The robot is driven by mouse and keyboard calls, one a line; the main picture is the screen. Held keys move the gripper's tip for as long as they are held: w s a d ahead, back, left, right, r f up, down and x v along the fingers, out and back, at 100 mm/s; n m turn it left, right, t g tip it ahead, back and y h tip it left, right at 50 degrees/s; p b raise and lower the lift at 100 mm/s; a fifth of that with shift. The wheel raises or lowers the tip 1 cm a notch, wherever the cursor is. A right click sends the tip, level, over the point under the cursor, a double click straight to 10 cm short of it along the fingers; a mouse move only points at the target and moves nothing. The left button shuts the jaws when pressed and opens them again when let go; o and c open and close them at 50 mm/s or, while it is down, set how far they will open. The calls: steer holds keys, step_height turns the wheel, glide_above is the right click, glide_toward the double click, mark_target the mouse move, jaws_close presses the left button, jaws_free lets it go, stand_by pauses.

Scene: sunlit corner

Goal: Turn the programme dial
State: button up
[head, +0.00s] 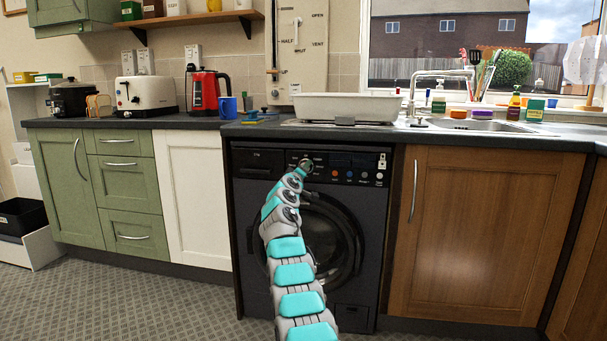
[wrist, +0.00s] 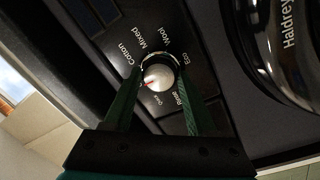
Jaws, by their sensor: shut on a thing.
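The washing machine (head: 262,235) is dark, with a round door and a control panel along its top. Its programme dial (wrist: 160,74) is a small pale round knob with a red mark at its lower left in the wrist view. Labels around it include Cotton, Mixed, Wool, Eco and Rinse. My gripper (wrist: 161,66) has its two green fingers on either side of the dial, shut on it. In the head view my gripper (head: 306,165) is at the panel, and my arm hides the dial and part of the door.
Several small coloured buttons (head: 349,174) sit right of my gripper on the panel. The worktop (head: 215,124) overhangs just above. A white cupboard (head: 190,200) is left of the machine and a brown wooden one (head: 475,230) right. The patterned floor (head: 130,305) in front is clear.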

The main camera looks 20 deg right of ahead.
stand_by(0.4)
steer(key=o, duration=1.4)
steer(key=shift+b+v, duration=3.9)
steer(key=shift+b, duration=1.1)
steer(key=shift+f, duration=0.1)
